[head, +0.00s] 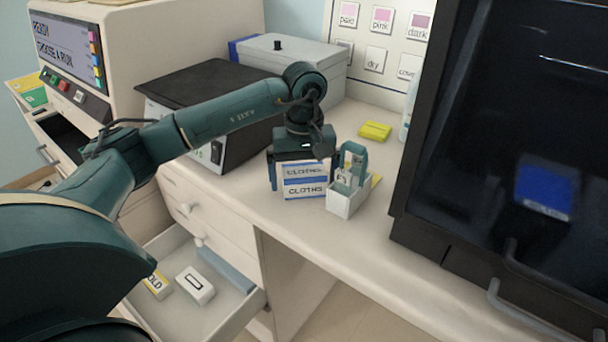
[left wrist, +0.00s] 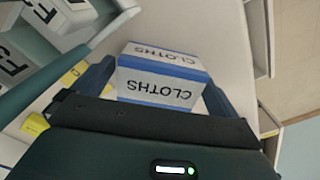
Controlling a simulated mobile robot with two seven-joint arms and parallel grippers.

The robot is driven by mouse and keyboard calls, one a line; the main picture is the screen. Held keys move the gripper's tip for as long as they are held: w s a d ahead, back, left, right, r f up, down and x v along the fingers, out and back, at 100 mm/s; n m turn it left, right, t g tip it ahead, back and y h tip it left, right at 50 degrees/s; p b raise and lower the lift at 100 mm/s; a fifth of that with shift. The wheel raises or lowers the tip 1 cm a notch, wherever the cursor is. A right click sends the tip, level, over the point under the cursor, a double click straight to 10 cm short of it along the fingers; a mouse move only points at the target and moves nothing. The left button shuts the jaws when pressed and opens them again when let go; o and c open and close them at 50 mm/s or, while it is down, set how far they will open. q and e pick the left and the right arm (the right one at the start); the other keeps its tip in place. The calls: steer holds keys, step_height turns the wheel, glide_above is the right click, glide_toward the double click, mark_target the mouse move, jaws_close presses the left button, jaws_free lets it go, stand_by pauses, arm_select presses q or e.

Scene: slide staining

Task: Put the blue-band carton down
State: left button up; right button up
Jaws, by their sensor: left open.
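The blue-band carton (head: 305,182) is a white box with blue bands and the word CLOTHS on two faces. It stands upright on the counter near its front edge. My left gripper (head: 300,172) is over it, pointing down, with its fingers apart on either side of the carton. In the left wrist view the carton (left wrist: 160,78) sits between the two open fingers, and a gap shows beside it. My right gripper is in neither view.
A yellow block (head: 375,131) lies behind on the counter (head: 350,245). A dark-fronted cabinet (head: 500,120) stands at right. An open drawer (head: 225,300) with small boxes juts out at lower left.

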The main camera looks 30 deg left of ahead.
mark_target(304, 171)
arm_select(q)
step_height(304, 171, up, 12)
steer(key=shift+r, duration=0.15)
stand_by(0.7)
